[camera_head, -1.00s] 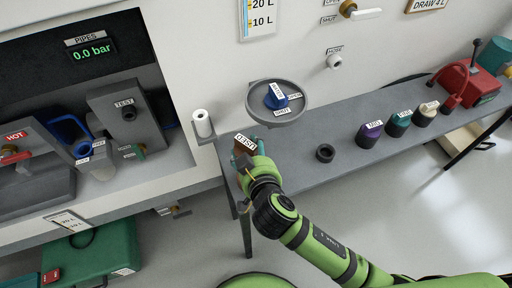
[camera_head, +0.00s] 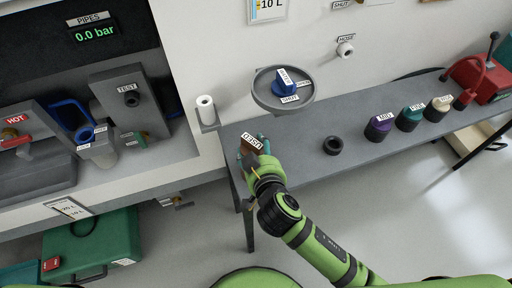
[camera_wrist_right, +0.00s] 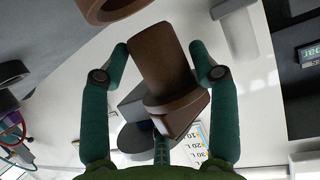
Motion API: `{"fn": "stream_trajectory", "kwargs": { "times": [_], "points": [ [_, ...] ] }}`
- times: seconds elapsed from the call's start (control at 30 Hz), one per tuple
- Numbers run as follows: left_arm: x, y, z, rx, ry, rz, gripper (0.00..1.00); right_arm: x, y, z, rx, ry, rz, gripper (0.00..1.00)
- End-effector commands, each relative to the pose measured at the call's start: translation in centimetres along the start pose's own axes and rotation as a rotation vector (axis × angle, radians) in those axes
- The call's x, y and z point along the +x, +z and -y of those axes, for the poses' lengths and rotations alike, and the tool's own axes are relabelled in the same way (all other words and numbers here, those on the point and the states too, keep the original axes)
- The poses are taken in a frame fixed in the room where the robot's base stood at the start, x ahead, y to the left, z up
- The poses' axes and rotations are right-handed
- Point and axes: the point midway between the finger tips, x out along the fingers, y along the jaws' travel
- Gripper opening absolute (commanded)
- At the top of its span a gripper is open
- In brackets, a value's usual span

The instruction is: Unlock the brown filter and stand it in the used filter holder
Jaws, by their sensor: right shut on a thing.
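The brown filter (camera_wrist_right: 158,62) is between the teal fingers of my right gripper (camera_wrist_right: 165,60) in the right wrist view, with its wide foot toward the palm. In the head view, my right gripper (camera_head: 255,156) is at the left end of the grey shelf, shut on the filter. A white USED label (camera_head: 252,140) shows there. The used filter holder is mostly hidden by the gripper, so I cannot tell whether the filter touches it. A round grey dish with a blue knob (camera_head: 287,82) is on the wall above, with OPEN and SHUT labels. My left gripper is out of view.
A white roll (camera_head: 205,110) is on the wall at left. A red tool (camera_head: 480,75) is at far right.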

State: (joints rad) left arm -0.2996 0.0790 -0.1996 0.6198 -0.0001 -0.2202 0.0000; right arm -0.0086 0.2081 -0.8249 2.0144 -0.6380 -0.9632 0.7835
Motion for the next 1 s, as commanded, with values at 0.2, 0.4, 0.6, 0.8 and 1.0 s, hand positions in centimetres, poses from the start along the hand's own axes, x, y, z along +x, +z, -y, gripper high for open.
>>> {"fn": "stream_trajectory", "kwargs": {
  "times": [0.2,0.4,0.6,0.8,1.0],
  "points": [
    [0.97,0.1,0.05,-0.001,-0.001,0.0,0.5,0.47,1.04,0.05,0.0,0.0,-0.001,0.26],
    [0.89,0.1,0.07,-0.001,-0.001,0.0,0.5,0.45,0.98,0.04,0.0,0.0,-0.001,0.26],
    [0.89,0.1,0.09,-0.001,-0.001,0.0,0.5,0.45,0.98,0.04,0.0,0.0,-0.001,0.25],
    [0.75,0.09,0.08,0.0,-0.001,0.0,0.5,0.42,0.95,0.05,0.0,0.0,-0.001,0.25],
    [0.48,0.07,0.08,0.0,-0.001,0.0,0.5,0.43,0.97,0.03,-0.003,-0.002,0.001,0.25]
  ]
}}
